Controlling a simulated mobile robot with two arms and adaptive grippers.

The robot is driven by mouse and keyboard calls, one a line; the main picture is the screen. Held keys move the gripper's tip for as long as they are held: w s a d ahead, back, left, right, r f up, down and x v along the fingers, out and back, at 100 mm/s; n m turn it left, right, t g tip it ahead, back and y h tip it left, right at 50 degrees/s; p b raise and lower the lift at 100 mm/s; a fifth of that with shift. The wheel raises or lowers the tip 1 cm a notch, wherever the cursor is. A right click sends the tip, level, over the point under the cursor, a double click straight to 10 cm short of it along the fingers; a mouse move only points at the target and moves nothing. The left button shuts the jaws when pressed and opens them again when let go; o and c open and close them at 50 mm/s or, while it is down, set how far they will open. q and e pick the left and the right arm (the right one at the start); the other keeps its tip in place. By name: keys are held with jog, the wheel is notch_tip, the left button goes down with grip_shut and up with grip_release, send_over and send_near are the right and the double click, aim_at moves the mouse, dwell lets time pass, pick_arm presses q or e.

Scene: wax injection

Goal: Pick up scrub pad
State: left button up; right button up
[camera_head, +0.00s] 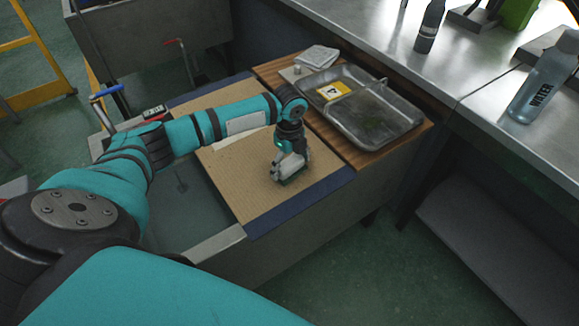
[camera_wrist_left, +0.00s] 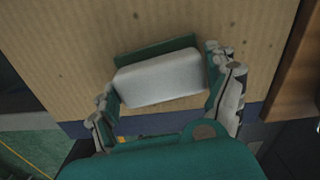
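The scrub pad (camera_wrist_left: 160,78) is a pale white block with a dark green layer along its far edge. In the left wrist view it lies between the two fingers of my left gripper (camera_wrist_left: 163,85), and its two ends appear to touch them. In the head view my left gripper (camera_head: 289,168) points down over the tan corrugated mat (camera_head: 250,190), close to its surface. The pad is mostly hidden there by the fingers. I cannot tell whether the pad rests on the mat or is just above it. My right gripper is not in view.
A metal tray (camera_head: 398,132) with a yellow card (camera_head: 333,91) stands on the wooden board to the right. A white item (camera_head: 317,57) lies behind it. A steel counter at right holds a dark bottle (camera_head: 430,27) and a grey bottle (camera_head: 545,82). The mat's front part is clear.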

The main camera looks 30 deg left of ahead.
aim_at(290, 161)
pick_arm(q)
jog(key=c, duration=0.5)
jog(key=shift+c, duration=0.2)
jog(key=shift+r, duration=0.1)
jog(key=shift+r, duration=0.55)
notch_tip(290, 161, up, 2)
jog(key=shift+r, duration=0.15)
jog(key=s, duration=0.5)
jog(key=s+r, duration=0.1)
jog(key=s, duration=0.4)
jog(key=s+b, duration=0.1)
jog(key=s, duration=0.5)
jog(key=shift+r, duration=0.25)
